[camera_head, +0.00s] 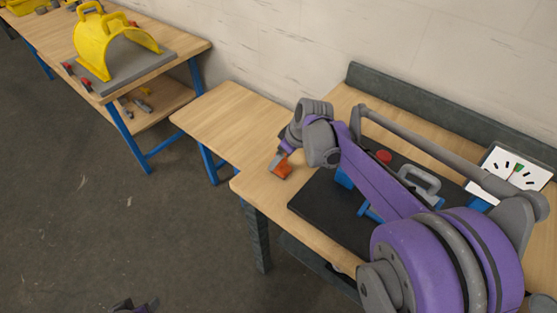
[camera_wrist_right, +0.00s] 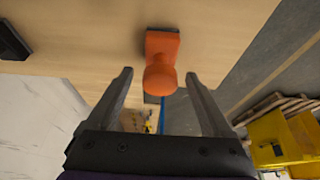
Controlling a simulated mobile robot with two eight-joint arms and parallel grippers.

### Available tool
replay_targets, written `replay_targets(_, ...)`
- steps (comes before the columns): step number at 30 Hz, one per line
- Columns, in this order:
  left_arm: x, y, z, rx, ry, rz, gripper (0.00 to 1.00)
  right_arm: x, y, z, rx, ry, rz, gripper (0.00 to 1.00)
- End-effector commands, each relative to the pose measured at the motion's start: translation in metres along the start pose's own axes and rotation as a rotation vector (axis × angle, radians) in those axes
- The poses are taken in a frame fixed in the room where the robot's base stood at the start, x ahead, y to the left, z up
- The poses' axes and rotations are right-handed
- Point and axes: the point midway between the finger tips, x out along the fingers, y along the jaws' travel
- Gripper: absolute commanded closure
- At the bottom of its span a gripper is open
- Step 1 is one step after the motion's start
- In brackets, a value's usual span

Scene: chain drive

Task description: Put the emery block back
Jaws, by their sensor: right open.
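The orange block with a rounded knob, which I take for the emery block (camera_head: 283,170), sits at the left end of the wooden workbench, near its corner. In the right wrist view the emery block (camera_wrist_right: 163,45) lies on the wood, its knob towards me. My right gripper (camera_head: 283,157) is right at the block. Its fingers (camera_wrist_right: 159,75) are open, one on each side of the knob, with gaps showing. A small dark and purple part of my left gripper (camera_head: 138,306) shows at the bottom edge, too cut off to read.
A black mat (camera_head: 320,208) lies on the bench (camera_head: 247,185) with a grey handle (camera_head: 420,180), blue parts and a red knob (camera_head: 384,156). A yellow guard (camera_head: 105,45) sits on another table. The bench's left extension (camera_head: 225,115) is bare.

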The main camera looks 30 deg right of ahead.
Motion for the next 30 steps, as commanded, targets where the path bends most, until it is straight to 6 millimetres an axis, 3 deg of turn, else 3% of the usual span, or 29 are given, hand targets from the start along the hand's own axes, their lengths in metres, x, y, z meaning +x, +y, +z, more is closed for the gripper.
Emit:
replay_targets(3, -0.003, 0.000, -0.003, 0.000, 0.002, 0.000, 0.50, -0.029, 0.000, 0.000, 0.002, 0.001, 0.002, 0.16)
replay_targets(9, -0.006, 0.000, -0.006, 0.000, 0.005, 0.000, 0.50, -0.065, 0.001, 0.000, 0.001, 0.001, 0.002, 0.16)
replay_targets(16, -0.007, 0.000, -0.006, 0.000, 0.005, 0.000, 0.50, -0.081, -0.009, 0.003, 0.010, -0.002, 0.005, 0.16)
replay_targets(20, -0.006, 0.000, -0.006, 0.000, 0.005, 0.000, 0.50, -0.079, -0.048, 0.021, 0.063, -0.010, 0.031, 0.16)
replay_targets(24, -0.006, 0.000, -0.006, 0.000, 0.005, 0.000, 0.50, -0.070, -0.104, 0.062, 0.163, -0.003, 0.084, 0.16)
replay_targets(30, -0.006, 0.000, -0.006, 0.000, 0.005, 0.000, 0.50, -0.051, -0.158, 0.120, 0.288, 0.045, 0.144, 0.16)
